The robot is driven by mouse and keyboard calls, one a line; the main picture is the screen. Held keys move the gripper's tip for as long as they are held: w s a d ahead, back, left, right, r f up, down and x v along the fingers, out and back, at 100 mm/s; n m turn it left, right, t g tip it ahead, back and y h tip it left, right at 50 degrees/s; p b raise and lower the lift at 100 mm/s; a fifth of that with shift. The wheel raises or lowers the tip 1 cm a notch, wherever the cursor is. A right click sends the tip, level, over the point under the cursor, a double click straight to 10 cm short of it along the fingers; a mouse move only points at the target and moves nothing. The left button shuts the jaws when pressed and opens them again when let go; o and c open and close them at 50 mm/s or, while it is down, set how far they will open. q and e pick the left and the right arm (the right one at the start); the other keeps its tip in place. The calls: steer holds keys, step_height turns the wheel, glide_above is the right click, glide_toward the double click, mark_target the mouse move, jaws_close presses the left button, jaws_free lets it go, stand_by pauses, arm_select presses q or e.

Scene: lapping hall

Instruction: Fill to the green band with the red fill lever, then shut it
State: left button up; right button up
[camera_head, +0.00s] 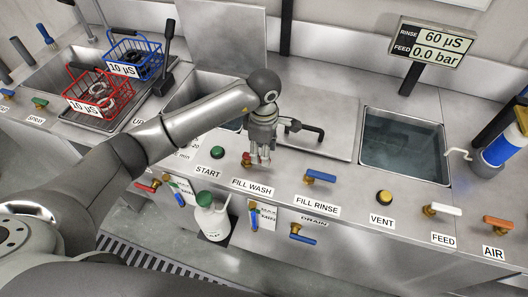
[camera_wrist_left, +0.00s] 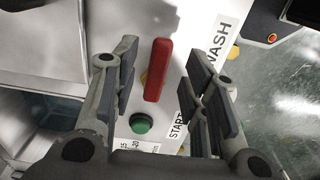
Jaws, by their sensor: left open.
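The red fill lever (camera_head: 246,160) is on the front panel by the FILL WASH label (camera_head: 252,187). My left gripper (camera_head: 260,160) is directly over it, pointing down, and partly covers it. In the left wrist view the red lever (camera_wrist_left: 156,70) shows between the two open fingers, with gaps on both sides. My right gripper is not in view.
The green START button (camera_head: 218,152) is left of the lever, and a blue FILL RINSE lever (camera_head: 320,176) is right. A water-filled tank (camera_head: 405,143) is further right. Red (camera_head: 98,92) and blue (camera_head: 135,55) baskets stand at the left. A display (camera_head: 431,42) reads 0.0 bar.

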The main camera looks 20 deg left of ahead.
arm_select(q)
step_height(320, 180, down, 3)
steer(key=shift+r, duration=0.2)
steer(key=c, duration=0.3)
jaws_close()
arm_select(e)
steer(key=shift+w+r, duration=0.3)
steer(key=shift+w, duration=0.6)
